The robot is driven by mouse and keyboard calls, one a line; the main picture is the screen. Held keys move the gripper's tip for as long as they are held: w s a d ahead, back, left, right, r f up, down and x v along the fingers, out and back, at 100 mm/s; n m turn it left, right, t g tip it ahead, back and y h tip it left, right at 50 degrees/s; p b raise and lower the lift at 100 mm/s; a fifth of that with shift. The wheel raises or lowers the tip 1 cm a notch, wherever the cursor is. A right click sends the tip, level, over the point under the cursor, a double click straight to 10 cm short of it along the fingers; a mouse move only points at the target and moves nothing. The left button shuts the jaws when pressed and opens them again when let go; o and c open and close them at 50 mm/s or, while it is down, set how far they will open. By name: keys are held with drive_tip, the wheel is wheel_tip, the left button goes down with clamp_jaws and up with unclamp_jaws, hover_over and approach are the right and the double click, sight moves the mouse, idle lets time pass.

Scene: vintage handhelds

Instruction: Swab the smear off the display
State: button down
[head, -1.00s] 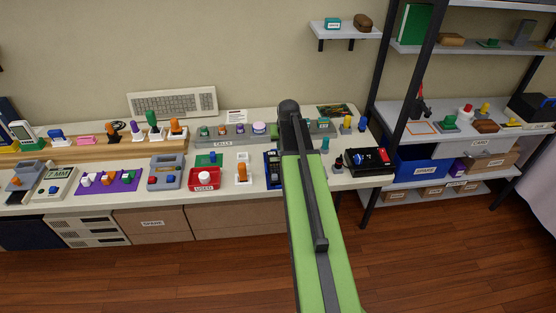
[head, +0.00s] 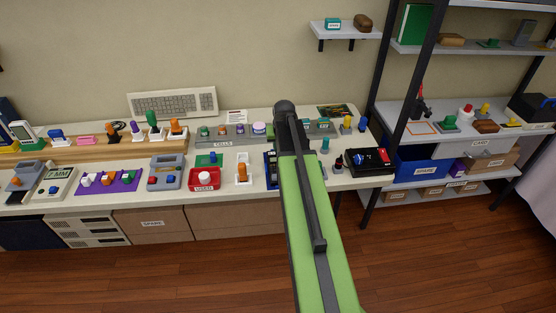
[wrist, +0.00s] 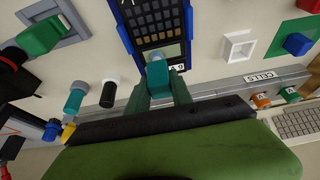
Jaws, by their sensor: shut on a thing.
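My gripper (wrist: 157,92) is shut on a teal swab with a pale blue head (wrist: 157,70). In the head view the handheld (head: 270,170) shows only as a blue edge beside my arm, which hides my gripper there.
A white square holder (wrist: 239,46) stands right of the handheld in the wrist view. A black cylinder (wrist: 108,94) and a teal peg (wrist: 75,98) stand to its left. A grey rail with a CELLS label (wrist: 262,77) runs behind. A red tray (head: 205,179) is left on the bench.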

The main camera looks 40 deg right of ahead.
drive_tip(key=shift+s+d+r, duration=0.1)
drive_tip(key=shift+s+d, duration=0.25)
drive_tip(key=shift+d, duration=0.3)
drive_tip(key=shift+w+a, duration=0.1)
drive_tip(key=shift+w+a, duration=0.35)
drive_tip(key=shift+a, duration=0.3)
drive_tip(key=shift+w+a, duration=0.3)
drive_tip(key=shift+a, duration=0.3)
drive_tip(key=shift+s+d, duration=0.3)
drive_tip(key=shift+d, duration=0.15)
